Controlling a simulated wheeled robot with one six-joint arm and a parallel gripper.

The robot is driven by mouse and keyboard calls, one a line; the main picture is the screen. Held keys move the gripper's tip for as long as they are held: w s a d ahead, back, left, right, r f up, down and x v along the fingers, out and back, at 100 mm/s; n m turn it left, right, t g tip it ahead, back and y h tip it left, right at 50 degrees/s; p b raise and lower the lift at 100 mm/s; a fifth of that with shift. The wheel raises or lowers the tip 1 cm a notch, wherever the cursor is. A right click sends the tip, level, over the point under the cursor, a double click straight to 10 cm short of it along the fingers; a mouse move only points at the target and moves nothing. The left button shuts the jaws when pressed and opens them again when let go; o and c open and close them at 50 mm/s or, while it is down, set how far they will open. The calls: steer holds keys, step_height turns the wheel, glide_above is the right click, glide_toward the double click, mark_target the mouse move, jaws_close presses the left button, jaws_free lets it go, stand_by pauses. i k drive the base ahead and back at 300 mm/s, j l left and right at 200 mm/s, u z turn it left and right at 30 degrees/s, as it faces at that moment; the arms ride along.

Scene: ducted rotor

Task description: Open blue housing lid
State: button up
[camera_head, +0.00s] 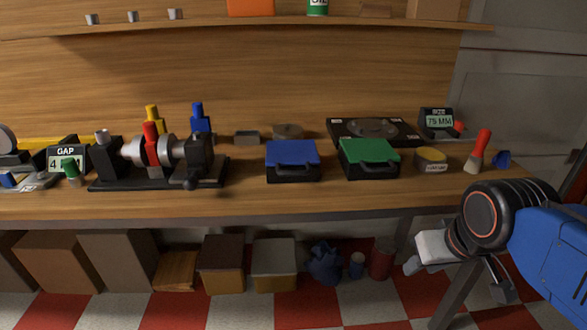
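The blue housing lid (292,153) tops a dark case on the wooden bench, near the middle of the view. It looks shut, with a dark handle on the front side. My gripper (455,277) is at the lower right, below the bench top and in front of its edge, well apart from the blue case.
A case with a green lid (369,151) stands just right of the blue one. A black plate (342,129), a size gauge (437,122) and a brush (478,150) are to the right. The bench front (270,202) is clear.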

mark_target(279, 153)
steer(key=i+l, duration=0.1)
steer(key=l, duration=0.65)
steer(key=l+u, duration=0.15)
steer(key=l, duration=0.6)
steer(key=i, duration=0.05)
